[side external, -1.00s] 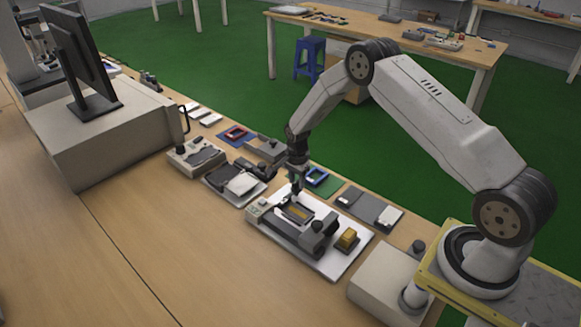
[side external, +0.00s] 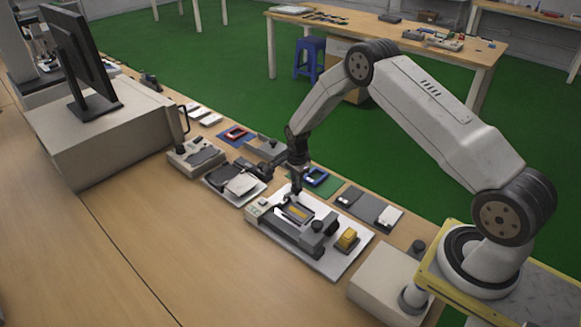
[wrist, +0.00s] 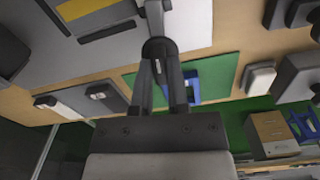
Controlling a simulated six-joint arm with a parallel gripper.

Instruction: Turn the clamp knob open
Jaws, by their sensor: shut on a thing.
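The clamp knob (wrist: 158,46) is a small dark round piece at the upper middle of the wrist view, joined to a light grey clamp part (wrist: 155,14). My gripper (wrist: 162,64) has its two dark fingers shut on the knob. In the side view my gripper (side external: 296,191) points down at the far edge of the test fixture (side external: 292,238), and the knob between the fingers is too small to make out. The fixture has a grey body on a white base plate (side external: 338,264). How far the knob is turned cannot be told.
A yellow block (side external: 347,238) sits on the base plate's right end. A grey mat (side external: 368,208) with white pieces and a green mat with a blue frame (side external: 317,177) lie close behind. More devices stand to the left. The front of the wooden bench (side external: 190,250) is clear.

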